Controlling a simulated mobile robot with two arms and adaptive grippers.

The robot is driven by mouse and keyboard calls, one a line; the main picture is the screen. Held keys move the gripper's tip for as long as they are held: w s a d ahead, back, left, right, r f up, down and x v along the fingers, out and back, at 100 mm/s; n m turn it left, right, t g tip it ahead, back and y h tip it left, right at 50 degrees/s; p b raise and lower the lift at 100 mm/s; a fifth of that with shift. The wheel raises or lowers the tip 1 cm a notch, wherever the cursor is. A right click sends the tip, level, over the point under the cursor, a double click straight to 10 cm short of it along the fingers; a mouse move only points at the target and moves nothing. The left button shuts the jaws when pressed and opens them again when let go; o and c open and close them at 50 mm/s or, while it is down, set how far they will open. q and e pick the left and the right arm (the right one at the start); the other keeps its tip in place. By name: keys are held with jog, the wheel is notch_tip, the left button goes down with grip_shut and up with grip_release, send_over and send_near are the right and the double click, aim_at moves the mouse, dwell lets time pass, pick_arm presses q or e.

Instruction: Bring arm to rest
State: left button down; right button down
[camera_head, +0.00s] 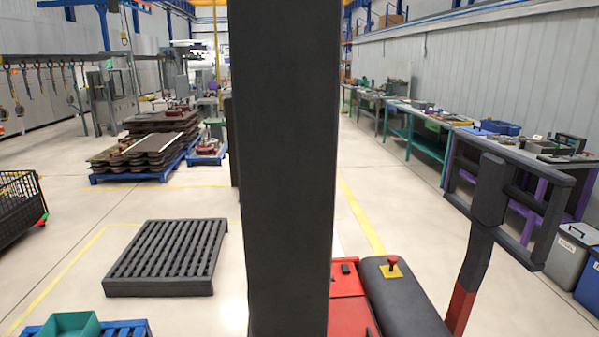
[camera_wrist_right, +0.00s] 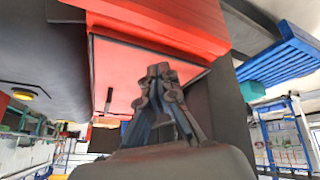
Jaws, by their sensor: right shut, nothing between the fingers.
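My right gripper (camera_wrist_right: 158,72) shows in the right wrist view with its fingers together and nothing between them. Behind its fingertips is a flat red panel (camera_wrist_right: 125,65) of my own base; I cannot tell the exact gap between them. Neither gripper shows in the head view. My dark column (camera_head: 285,170) fills the middle of that view and hides what is behind it. My red base (camera_head: 350,300) with its red stop button (camera_head: 392,260) shows below.
A dark slatted pallet (camera_head: 168,257) lies on the floor at left. A teal bin (camera_head: 70,325) sits at the lower left, beside a black cart (camera_head: 18,208) farther up. Workbenches (camera_head: 430,145) line the right wall. Open floor lies between.

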jog(key=s+r+m+g+h, duration=0.3)
jog(key=s+m, duration=0.4)
jog(key=s, duration=0.8)
notch_tip(320, 180, down, 27)
jog(key=b, duration=0.2)
jog(key=s+d+f+b, duration=0.1)
jog(key=s+d+f, duration=0.1)
jog(key=s+f, duration=0.7)
jog(key=s+d+f+g+b, duration=0.1)
jog(key=s+f, duration=0.8)
jog(key=shift+d+f, duration=0.35)
